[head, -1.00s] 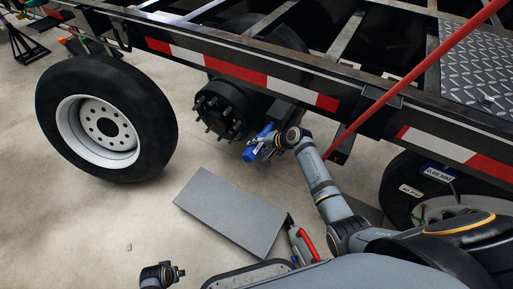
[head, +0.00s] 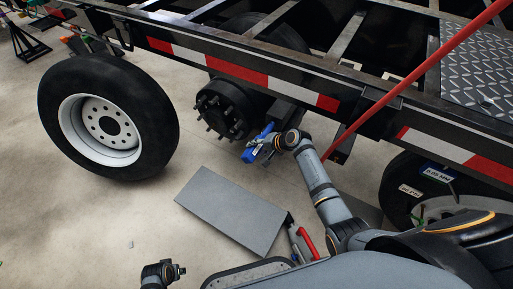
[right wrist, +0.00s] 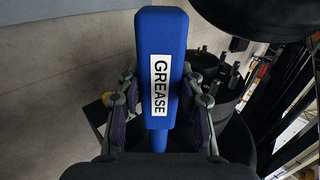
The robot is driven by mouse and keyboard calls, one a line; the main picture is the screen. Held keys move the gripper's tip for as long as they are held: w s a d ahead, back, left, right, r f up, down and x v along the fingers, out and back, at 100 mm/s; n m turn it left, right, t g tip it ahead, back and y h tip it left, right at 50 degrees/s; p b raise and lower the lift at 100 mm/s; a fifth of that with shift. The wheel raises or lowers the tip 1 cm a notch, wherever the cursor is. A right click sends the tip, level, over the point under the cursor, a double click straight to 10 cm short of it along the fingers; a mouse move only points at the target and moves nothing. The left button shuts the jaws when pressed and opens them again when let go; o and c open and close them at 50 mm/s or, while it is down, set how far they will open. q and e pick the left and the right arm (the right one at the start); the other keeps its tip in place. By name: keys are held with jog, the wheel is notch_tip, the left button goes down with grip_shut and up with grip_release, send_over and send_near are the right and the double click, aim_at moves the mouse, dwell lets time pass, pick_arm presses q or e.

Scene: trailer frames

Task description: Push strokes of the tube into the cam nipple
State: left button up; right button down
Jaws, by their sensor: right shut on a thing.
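My right gripper (head: 262,145) is shut on a blue grease tube (right wrist: 162,45) labelled GREASE. In the right wrist view the gripper's fingers (right wrist: 160,108) press on both sides of the tube, which is upright in that picture. In the head view the blue tube (head: 250,155) shows just below and right of the black wheel hub (head: 226,112) with its studs. The cam nipple cannot be made out. The tube's tip and any contact with the nipple are hidden. Part of my left arm, with what seems its gripper (head: 176,270), shows at the bottom left; its jaws are too small to tell.
A removed wheel (head: 107,118) stands left of the hub. The trailer frame (head: 270,82) runs above, and a red bar (head: 420,72) slants down on the right. A grey board (head: 230,208) lies on the floor below, with a red-handled tool (head: 306,240) beside it.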

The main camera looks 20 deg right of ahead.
aim_at(250, 158)
jog(key=shift+s+a+r+p, duration=0.1)
jog(key=shift+s+a+p, duration=0.8)
jog(key=shift+p, duration=0.25)
jog(key=shift+s+a+p, duration=1.05)
jog(key=shift+a+p, duration=0.1)
jog(key=shift+p, duration=0.05)
pick_arm(q)
jog(key=s+a+f+p, duration=0.1)
jog(key=s+f, duration=0.1)
jog(key=s, duration=0.5)
jog(key=s+a+f+p, duration=0.1)
jog(key=s+f, duration=0.2)
jog(key=s, duration=0.4)
jog(key=shift+f+p, duration=0.3)
jog(key=shift+f, duration=0.05)
pick_arm(e)
jog(key=shift+s+a, duration=1.5)
